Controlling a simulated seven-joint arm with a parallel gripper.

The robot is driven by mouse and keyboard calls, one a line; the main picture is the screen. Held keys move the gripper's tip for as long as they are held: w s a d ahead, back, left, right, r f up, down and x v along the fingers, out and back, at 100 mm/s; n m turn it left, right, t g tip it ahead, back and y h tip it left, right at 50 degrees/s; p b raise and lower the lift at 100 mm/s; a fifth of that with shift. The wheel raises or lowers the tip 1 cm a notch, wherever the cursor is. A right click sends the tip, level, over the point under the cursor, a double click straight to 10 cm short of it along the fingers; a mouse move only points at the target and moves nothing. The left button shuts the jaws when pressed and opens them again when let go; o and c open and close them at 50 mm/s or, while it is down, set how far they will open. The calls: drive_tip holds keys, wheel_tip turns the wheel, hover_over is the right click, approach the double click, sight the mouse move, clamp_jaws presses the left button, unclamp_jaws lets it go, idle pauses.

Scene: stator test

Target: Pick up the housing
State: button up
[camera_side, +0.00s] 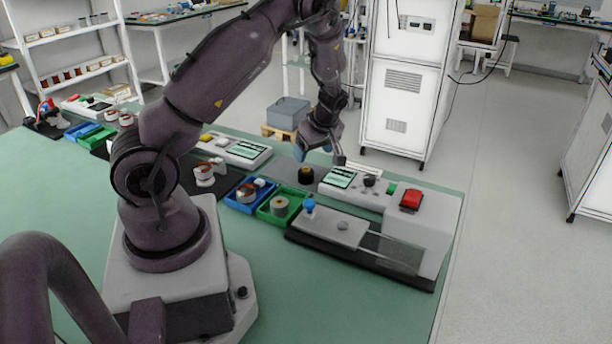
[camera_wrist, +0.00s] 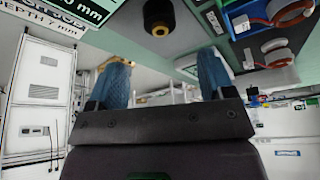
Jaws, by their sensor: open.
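My gripper (camera_side: 318,154) is open and empty, above the far side of the green bench. Its two blue fingertips stand wide apart in the wrist view (camera_wrist: 162,75). A short black cylinder with a brass-coloured ring (camera_side: 306,174) stands upright on a dark mat just below my gripper, apart from it. It also shows at the top of the wrist view (camera_wrist: 158,18), between the lines of the fingers. I cannot tell for certain which of these is the housing.
A blue tray (camera_side: 231,200) with a copper-wound part is left of the green tray. A tester with a red button (camera_side: 411,200) and a sliding plate (camera_side: 330,226) stands at right. A display unit (camera_side: 247,152) lies left. Bare bench is in front.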

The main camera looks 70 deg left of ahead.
sight(306, 169)
drive_tip(key=x, duration=0.9)
drive_tip(key=shift+r, duration=0.1)
drive_tip(key=c, duration=1)
drive_tip(key=shift+r, duration=0.1)
